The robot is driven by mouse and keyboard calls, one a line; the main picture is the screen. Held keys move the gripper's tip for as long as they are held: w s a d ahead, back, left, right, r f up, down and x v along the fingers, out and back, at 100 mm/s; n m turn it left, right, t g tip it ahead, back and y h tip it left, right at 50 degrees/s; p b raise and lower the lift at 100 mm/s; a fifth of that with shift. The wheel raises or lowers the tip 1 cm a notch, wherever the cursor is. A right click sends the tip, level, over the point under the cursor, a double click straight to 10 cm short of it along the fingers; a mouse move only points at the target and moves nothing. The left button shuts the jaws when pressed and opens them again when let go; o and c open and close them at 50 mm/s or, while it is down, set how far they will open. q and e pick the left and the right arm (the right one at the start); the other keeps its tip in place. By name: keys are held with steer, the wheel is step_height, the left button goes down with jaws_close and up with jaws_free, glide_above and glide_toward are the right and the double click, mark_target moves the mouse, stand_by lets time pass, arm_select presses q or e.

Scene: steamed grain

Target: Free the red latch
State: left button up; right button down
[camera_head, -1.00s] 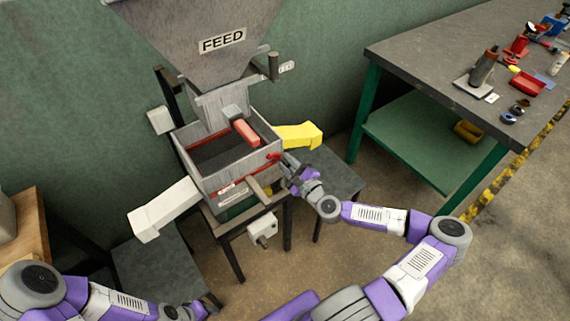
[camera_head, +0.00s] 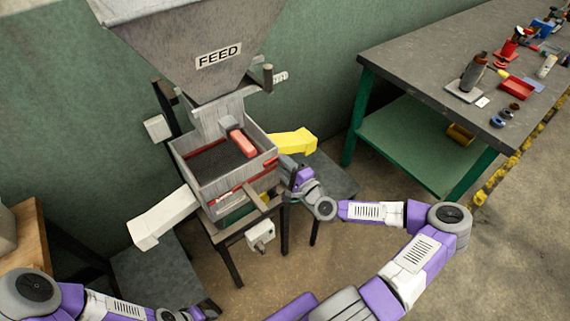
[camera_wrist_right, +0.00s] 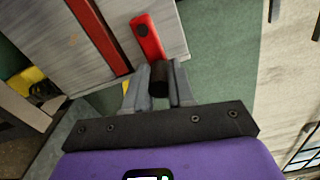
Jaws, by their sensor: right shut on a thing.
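The red latch (camera_wrist_right: 147,38) is a short red lever with a dark pivot on the grey wall of the sieve box (camera_head: 217,190). In the right wrist view its dark round grip (camera_wrist_right: 159,82) sits between the fingers of my right gripper (camera_wrist_right: 159,88), which is shut on it. In the head view my right gripper (camera_head: 286,166) is at the box's right corner and hides most of the latch. My left gripper (camera_head: 207,309) is low at the bottom left, away from the box; its jaws are too small to read.
A grey FEED hopper (camera_head: 200,50) stands over the box. A yellow chute (camera_head: 292,142) sticks out right, a white chute (camera_head: 163,218) left. A red-handled tool (camera_head: 242,143) lies at the box top. A workbench (camera_head: 420,62) with tools stands right.

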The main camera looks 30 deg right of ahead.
stand_by(0.4)
steer(key=c, duration=1)
jaws_free()
steer(key=shift+o, duration=0.2)
steer(key=shift+s, duration=0.1)
steer(key=s, duration=0.7)
steer(key=shift+s+d+p, duration=0.2)
steer(key=shift+d+p, duration=0.1)
steer(key=shift+p, duration=0.15)
